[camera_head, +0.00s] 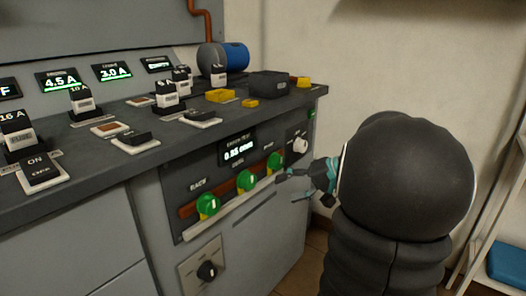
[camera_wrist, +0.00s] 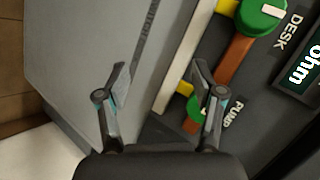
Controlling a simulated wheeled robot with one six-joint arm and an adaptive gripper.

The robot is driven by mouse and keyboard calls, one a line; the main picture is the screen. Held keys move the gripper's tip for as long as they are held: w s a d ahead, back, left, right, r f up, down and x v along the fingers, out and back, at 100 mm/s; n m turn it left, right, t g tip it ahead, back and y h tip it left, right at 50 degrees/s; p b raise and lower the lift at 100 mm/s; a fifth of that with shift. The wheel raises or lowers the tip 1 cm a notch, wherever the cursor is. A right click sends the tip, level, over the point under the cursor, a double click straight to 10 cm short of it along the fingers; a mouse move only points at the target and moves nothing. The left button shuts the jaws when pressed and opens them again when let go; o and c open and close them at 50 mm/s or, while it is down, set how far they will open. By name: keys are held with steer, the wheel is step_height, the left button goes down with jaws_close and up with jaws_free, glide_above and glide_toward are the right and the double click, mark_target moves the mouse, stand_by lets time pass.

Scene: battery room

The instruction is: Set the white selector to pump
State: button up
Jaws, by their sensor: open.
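The white selector (camera_head: 299,146) is a small white knob on a dark plate at the right end of the cabinet front. Its markings are too small to read, so I cannot tell its setting. My gripper (camera_head: 292,187) is open and empty, below the selector and in front of the panel's lower right part. In the wrist view its two fingers (camera_wrist: 160,75) are spread apart, and the white selector does not show there. The right finger partly covers a green knob (camera_wrist: 194,107) beside the PUMP label (camera_wrist: 233,114).
Three green knobs sit along the panel, including the left one (camera_head: 207,205). A pale rail (camera_head: 230,211) runs beneath them. A black knob (camera_head: 207,271) is lower left. The countertop (camera_head: 75,185) carries several switches and blocks. A shelf with a blue box (camera_head: 508,262) stands right.

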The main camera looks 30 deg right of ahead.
steer(key=d+t, duration=0.4)
steer(key=d, duration=0.6)
steer(key=t+b, duration=0.1)
steer(key=t, duration=0.3)
glide_toward(305, 147)
steer(key=shift+n, duration=0.3)
steer(key=x, duration=1)
steer(key=shift+c, duration=0.3)
steer(key=c, duration=1.1)
